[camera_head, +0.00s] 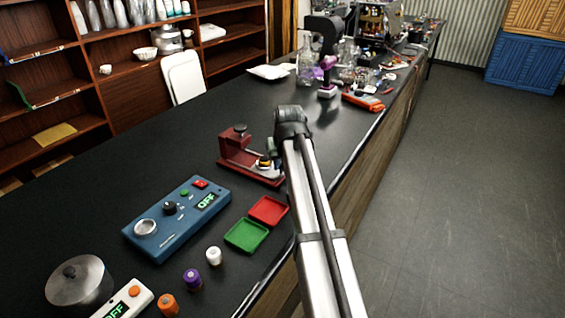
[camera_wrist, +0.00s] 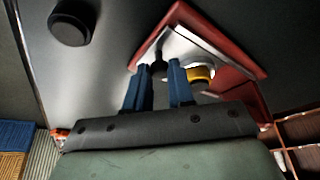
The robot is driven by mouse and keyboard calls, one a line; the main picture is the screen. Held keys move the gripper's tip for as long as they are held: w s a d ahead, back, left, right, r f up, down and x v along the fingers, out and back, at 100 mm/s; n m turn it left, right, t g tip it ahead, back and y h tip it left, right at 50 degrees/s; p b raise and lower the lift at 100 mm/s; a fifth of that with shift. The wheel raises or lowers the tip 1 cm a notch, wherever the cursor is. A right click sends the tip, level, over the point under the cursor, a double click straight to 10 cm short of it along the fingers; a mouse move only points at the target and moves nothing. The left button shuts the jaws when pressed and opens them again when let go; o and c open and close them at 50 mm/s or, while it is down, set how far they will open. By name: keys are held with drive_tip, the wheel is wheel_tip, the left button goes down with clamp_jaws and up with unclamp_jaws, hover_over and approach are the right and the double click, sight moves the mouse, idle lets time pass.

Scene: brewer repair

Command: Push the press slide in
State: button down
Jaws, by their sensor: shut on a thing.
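The dark red press (camera_head: 236,150) stands on the black counter, left of my arm's end in the head view. In the wrist view its red frame (camera_wrist: 245,62) surrounds a pale metal plate (camera_wrist: 190,45) and a yellow ring (camera_wrist: 201,74). My gripper (camera_wrist: 160,68) has two blue fingers reaching to the press. They are shut on a small dark piece between the tips, which looks like the slide's handle. The fingers cover part of it, and I cannot tell how far in the slide sits. In the head view the arm hides part of the press's right side.
A blue control box (camera_head: 160,243), a green tray (camera_head: 246,236) and a red tray (camera_head: 268,210) lie in front of the press. Small caps and a metal pot (camera_head: 85,287) are nearer. Glassware and tools crowd the far counter. Bare counter lies left of the press.

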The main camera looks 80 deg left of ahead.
sight(258, 164)
drive_tip(key=s+a, duration=0.6)
drive_tip(key=shift+a, duration=0.25)
drive_tip(key=shift+s+a, duration=0.1)
drive_tip(key=shift+s, duration=0.2)
drive_tip(key=shift+r, duration=0.1)
drive_tip(key=c, duration=1)
unclamp_jaws()
drive_tip(key=shift+d+r, duration=0.25)
drive_tip(key=shift+r, duration=0.05)
drive_tip(key=v, duration=1.3)
